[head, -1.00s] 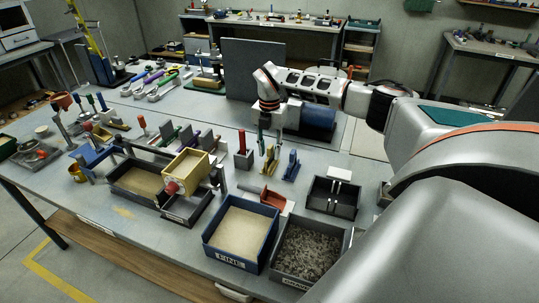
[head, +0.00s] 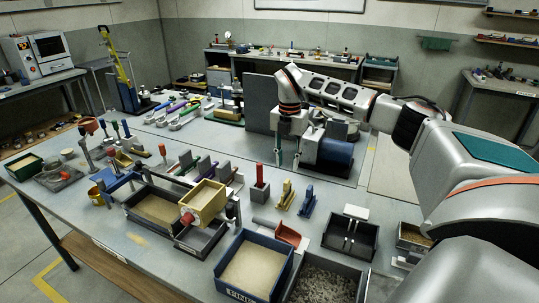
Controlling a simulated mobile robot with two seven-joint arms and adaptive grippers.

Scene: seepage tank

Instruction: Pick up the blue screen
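A small blue upright piece (head: 307,201) stands on the bench right of a similar yellow piece (head: 285,194); it is the likeliest blue screen, though I cannot tell for sure at this size. My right gripper (head: 288,157) points down beyond these two pieces, over the back part of the bench. Its two fingers are apart, and I see nothing between them. The blue piece stands free in front of it, apart from the gripper. My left gripper is not in view.
A blue bin of sand (head: 252,265), a gravel bin (head: 325,285) and a black divided box (head: 350,236) stand in front. A large grey panel (head: 261,103) and a blue cylinder (head: 336,151) are near the gripper.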

